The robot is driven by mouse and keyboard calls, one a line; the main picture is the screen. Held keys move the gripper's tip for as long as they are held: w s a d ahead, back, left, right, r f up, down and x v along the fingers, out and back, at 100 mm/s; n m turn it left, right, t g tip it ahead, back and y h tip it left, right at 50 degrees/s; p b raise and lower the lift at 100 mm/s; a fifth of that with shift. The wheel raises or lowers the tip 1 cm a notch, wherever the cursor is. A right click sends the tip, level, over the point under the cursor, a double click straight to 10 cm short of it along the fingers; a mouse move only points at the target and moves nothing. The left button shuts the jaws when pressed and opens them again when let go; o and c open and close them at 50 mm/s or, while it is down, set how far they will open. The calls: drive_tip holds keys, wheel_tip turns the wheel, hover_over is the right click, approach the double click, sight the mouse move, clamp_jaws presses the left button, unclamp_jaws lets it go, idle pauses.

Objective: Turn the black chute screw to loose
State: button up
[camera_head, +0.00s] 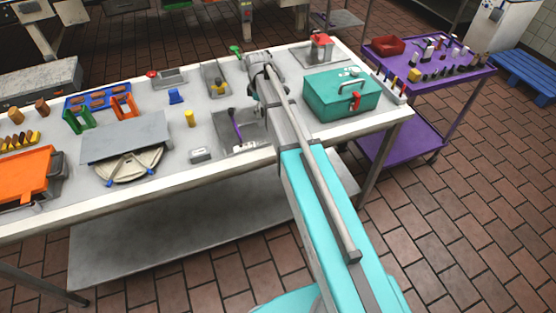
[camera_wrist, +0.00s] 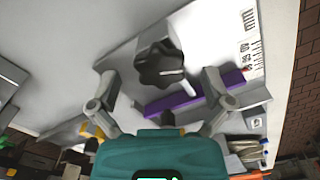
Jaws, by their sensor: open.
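The black chute screw (camera_wrist: 158,66) is a dark, lobed knob with a pale line on it, at the upper middle of the wrist view. My gripper (camera_wrist: 160,83) is open, with one finger on each side of the knob's near edge. The fingers look apart from the knob; how far it lies beyond the tips I cannot tell. A purple bar (camera_wrist: 185,101) runs below the knob on a grey chute-like part. In the head view my gripper (camera_head: 258,72) is over the table's back middle, and the screw cannot be made out there.
On the table (camera_head: 305,133) a teal toolbox (camera_head: 335,98) stands right of my arm. A grey tray (camera_head: 255,138) with a purple-handled tool lies left of it. A yellow cylinder (camera_head: 190,118) and blue piece (camera_head: 175,96) stand farther left. A purple cart (camera_head: 400,140) is at right.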

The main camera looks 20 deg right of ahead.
drive_tip(key=m, duration=1.3)
drive_tip(key=shift+a, duration=0.1)
drive_tip(key=m, duration=1.3)
drive_tip(key=shift+m, duration=0.4)
wheel_tip(320, 180, up, 14)
drive_tip(key=p, duration=1.4)
drive_tip(key=s+f+n+b, duration=0.7)
drive_tip(key=s, duration=0.5)
drive_tip(key=s+f+n+b, duration=0.6)
drive_tip(key=s+f+b, duration=0.2)
drive_tip(key=s, duration=0.4)
drive_tip(key=shift+s+a+n, duration=0.2)
drive_tip(key=shift+s+n, duration=0.05)
drive_tip(key=shift+n, duration=0.15)
